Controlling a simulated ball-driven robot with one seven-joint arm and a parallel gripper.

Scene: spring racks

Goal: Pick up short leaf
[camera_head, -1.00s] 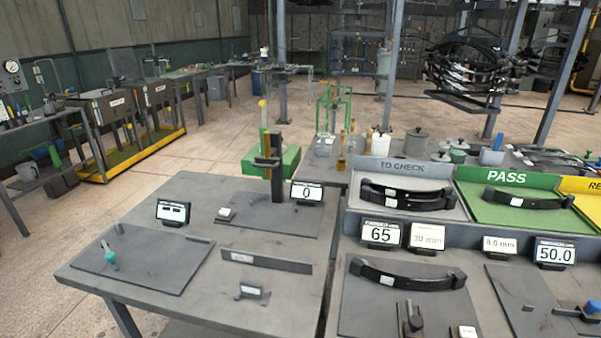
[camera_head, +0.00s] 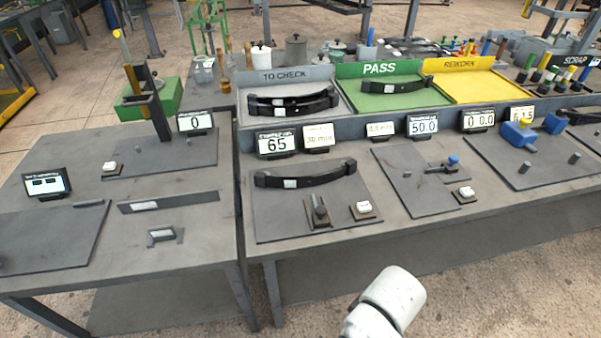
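Several dark curved leaves are in view, each with a white label. One curved leaf (camera_head: 306,178) lies on a grey plate on the right bench, behind a small clamp and a white button. Stacked leaves (camera_head: 291,102) sit in the grey TO CHECK tray (camera_head: 262,84). Another curved leaf (camera_head: 396,86) lies in the green PASS tray (camera_head: 350,92). A flat straight dark bar (camera_head: 168,201) lies on the left table. I cannot tell which is the short leaf. My gripper is not in view; only a white rounded link of my arm shows at the bottom.
A yellow REWORK tray (camera_head: 480,88) is right of PASS. Displays, one reading 65 (camera_head: 277,143), stand along the bench. A small bracket (camera_head: 165,235) sits near the left table's front edge. A narrow gap separates the tables. Floor is open in front of the right bench.

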